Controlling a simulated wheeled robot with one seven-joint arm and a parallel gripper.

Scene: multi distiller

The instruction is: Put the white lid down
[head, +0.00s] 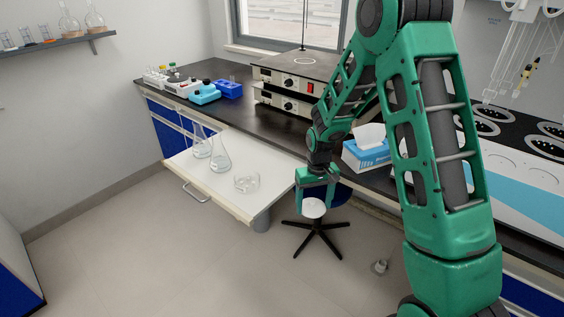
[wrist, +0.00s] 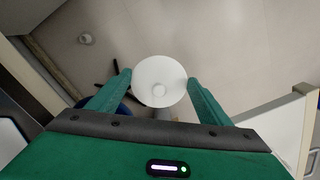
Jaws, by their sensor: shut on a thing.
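The white lid (wrist: 160,80) is a round white disc with a small knob, held between the two green fingers of my gripper (wrist: 158,85) in the wrist view. My gripper (head: 318,200) is shut on it. In the head view the lid (head: 314,208) shows as a small white shape under the fingers, with the floor and a stool below. The gripper is just off the right edge of the white pull-out shelf (head: 225,190), apart from it.
A stool (head: 318,235) is below my gripper. A blue tissue box (head: 366,152) and stacked hotplates (head: 290,80) stand on the dark bench.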

